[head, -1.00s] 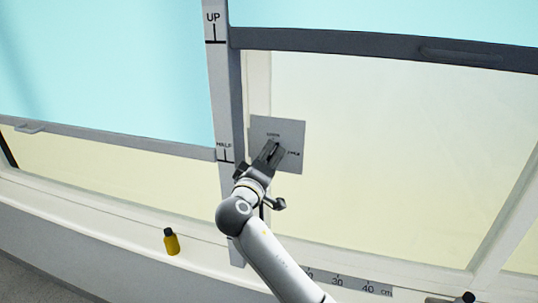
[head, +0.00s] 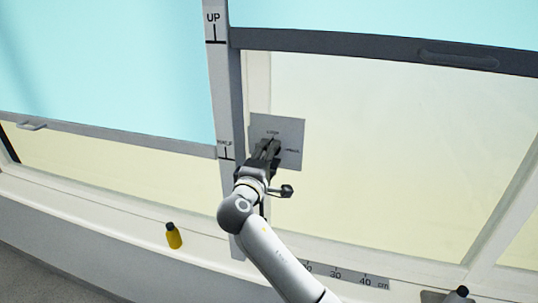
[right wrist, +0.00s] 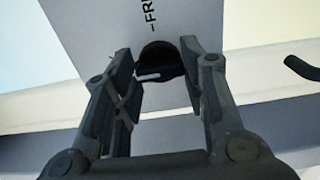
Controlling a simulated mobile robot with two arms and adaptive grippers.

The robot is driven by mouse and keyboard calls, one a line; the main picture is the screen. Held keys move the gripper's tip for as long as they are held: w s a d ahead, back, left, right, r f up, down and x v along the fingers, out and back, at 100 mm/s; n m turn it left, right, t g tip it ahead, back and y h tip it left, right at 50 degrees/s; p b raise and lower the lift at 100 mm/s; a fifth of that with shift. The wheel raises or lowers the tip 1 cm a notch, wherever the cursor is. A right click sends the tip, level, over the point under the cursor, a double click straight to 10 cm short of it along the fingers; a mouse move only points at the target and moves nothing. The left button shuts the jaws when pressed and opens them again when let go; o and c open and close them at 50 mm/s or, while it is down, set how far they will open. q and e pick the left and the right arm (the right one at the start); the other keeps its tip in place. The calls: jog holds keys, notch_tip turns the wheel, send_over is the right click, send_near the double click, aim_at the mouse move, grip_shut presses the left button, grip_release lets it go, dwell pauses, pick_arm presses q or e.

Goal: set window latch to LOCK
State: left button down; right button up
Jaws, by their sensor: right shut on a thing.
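The window latch is a dark round knob (right wrist: 160,62) on a grey square plate (head: 289,128) on the window frame. The plate has a small word at the top that looks like LOCK and another at the right, too small to read surely. My right gripper (head: 269,147) is shut on the knob and hides most of it in the head view. In the right wrist view its fingers (right wrist: 160,80) stand on either side of the knob. A white mark shows on the knob, and part of a word, "FR", is on the plate (right wrist: 192,20). My left gripper is not in view.
A post (head: 224,110) marked UP and HALF stands left of the plate. A yellow bottle (head: 174,238) with a black cap is on the sill at lower left. A ruler strip (head: 350,277) and a dark-capped object (head: 460,293) are at lower right.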

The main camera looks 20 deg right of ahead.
jog(key=shift+f, duration=0.1)
jog(key=o, duration=1)
jog(key=shift+a, duration=0.1)
jog(key=v, duration=1.2)
